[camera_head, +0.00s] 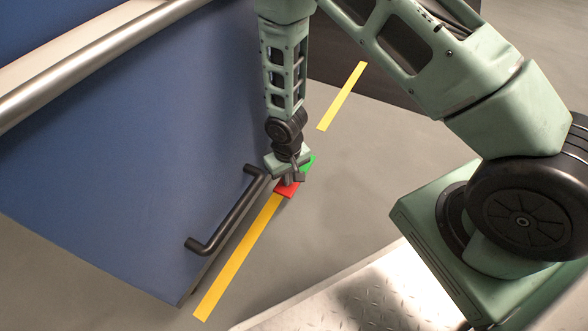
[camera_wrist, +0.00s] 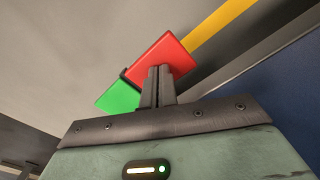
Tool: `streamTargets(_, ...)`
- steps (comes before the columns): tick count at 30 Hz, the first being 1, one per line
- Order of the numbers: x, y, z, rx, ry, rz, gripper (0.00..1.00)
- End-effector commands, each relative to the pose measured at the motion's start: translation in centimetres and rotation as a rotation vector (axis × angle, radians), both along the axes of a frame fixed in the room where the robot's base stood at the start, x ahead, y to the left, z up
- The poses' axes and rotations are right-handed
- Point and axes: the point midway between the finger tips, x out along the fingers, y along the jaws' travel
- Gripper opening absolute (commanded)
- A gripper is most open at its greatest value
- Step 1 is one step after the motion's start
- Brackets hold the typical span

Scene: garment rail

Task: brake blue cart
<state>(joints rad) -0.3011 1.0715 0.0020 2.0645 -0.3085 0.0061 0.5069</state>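The blue cart (camera_head: 130,150) fills the left of the head view as a large blue panel with a black handle (camera_head: 228,210); a strip of blue (camera_wrist: 290,95) shows at the right of the wrist view. By its lower edge is a two-part pedal, one half red (camera_head: 285,189) and one half green (camera_head: 309,162). The red half (camera_wrist: 160,56) and green half (camera_wrist: 117,97) meet at a dark bar. My gripper (camera_head: 297,179) points down at the pedal, its fingers (camera_wrist: 158,72) together and empty, over the red half's edge. I cannot tell whether they touch it or which half is lower.
A yellow floor line (camera_head: 238,256) runs beside the cart, with another piece (camera_head: 342,95) farther back. A metal rail (camera_head: 80,68) crosses the upper left. A bright tread-plate surface (camera_head: 385,290) lies at lower right. Grey floor (camera_head: 345,185) is open right of the pedal.

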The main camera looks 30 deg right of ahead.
Motion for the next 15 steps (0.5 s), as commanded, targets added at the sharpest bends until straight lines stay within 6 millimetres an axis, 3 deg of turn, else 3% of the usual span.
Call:
streamTargets(8, 0.0, 0.0, -0.2, 0.0, -0.001, 0.0, 0.0)
streamTargets(15, 0.0, 0.0, 1.2, 0.0, -0.001, 0.0, 0.0)
